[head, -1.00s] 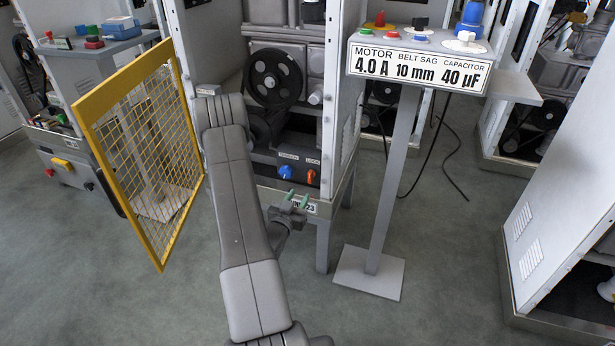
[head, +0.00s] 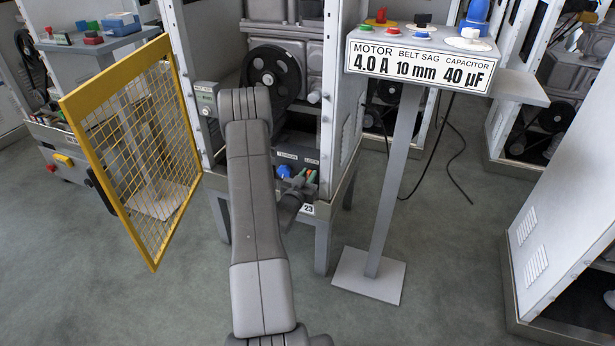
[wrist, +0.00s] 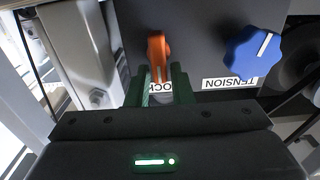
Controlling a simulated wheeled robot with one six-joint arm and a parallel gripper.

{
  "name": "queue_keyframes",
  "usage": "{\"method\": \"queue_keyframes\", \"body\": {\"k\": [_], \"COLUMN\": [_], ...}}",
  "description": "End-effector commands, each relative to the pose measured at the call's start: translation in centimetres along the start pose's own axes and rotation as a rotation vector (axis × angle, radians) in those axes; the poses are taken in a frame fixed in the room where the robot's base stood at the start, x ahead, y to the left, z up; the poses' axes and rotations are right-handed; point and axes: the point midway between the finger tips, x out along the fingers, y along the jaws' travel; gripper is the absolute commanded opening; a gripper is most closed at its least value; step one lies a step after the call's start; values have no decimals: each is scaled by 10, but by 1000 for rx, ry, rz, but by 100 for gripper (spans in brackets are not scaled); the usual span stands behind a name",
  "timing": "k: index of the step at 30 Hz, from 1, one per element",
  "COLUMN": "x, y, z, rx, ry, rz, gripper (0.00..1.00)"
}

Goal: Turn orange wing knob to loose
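The orange wing knob (wrist: 158,55) is on a dark panel in the wrist view, its wing close to upright there. A partly covered LOCK label lies beside it. My gripper (wrist: 160,78) has two green fingers, apart, one on each side of the knob's near end. A gap shows between the fingers, and I cannot tell whether either touches the knob.
A blue TENSION knob (wrist: 254,52) sits right of the orange one in the wrist view; it also shows in the head view (head: 284,171). An open yellow mesh door (head: 135,150) stands left. A sign post (head: 395,180) reading 4.0 A, 10 mm, 40 µF stands right.

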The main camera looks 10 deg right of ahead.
Motion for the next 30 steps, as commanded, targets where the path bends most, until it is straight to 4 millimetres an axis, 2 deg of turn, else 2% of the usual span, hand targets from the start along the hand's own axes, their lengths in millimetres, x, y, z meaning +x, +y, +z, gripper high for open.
{"method": "queue_keyframes", "body": {"k": [1, 3, 17, 23, 30], "x": [0, 0, -1, -1, -1], "y": [0, 0, -1, -3, -7], "z": [0, 0, 2, 4, 5], "rx": [0, 0, -50, -168, -384], "ry": [0, 0, -2, -2, -3], "rz": [0, 0, 0, 0, -1], "gripper": [10, 0, 0, 0, 0]}}
